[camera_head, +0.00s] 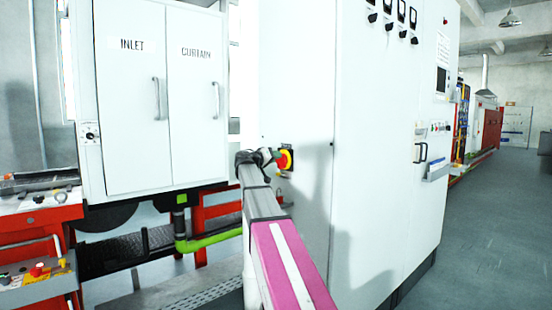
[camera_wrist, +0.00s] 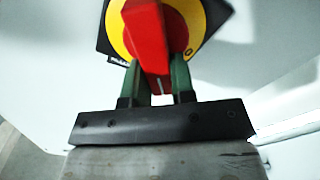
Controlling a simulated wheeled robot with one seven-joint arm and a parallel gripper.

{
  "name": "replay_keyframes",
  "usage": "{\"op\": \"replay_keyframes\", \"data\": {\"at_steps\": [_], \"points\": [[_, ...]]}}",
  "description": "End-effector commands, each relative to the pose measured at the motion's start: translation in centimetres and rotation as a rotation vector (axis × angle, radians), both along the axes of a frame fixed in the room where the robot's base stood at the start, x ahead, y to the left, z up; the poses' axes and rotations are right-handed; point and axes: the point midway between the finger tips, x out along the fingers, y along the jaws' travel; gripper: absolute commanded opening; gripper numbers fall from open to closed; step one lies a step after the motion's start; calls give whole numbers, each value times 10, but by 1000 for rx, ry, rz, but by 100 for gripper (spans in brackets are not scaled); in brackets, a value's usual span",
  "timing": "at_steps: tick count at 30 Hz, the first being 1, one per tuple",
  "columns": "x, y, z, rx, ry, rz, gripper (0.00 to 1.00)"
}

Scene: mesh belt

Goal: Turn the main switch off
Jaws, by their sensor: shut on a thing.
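The main switch (camera_head: 284,160) is a red rotary handle on a yellow disc with a black backing plate, on the side of the large white cabinet. In the wrist view the red handle (camera_wrist: 147,38) fills the top middle, its grip running roughly up and down with a slight tilt. My gripper (camera_wrist: 160,82) has its two greenish fingers on either side of the lower end of the handle, shut on it. In the head view my gripper (camera_head: 268,160) reaches the switch from the left. The fingertips are partly hidden behind the handle.
A white double-door cabinet (camera_head: 162,100) marked INLET and CURTAIN stands on the left. A green pipe (camera_head: 205,241) runs low in front of red framework. A red control stand (camera_head: 40,205) is at the far left. Open floor (camera_head: 485,220) lies to the right of the tall cabinet (camera_head: 380,180).

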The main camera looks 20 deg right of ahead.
Motion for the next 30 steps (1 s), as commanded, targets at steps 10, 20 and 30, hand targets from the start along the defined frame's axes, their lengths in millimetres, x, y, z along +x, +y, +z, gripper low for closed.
{"op": "replay_keyframes", "data": {"at_steps": [10,20,30], "points": [[4,2,-6,-111,311,2,0],[7,3,-12,-212,589,1,0],[7,3,-16,-284,785,1,0]]}}
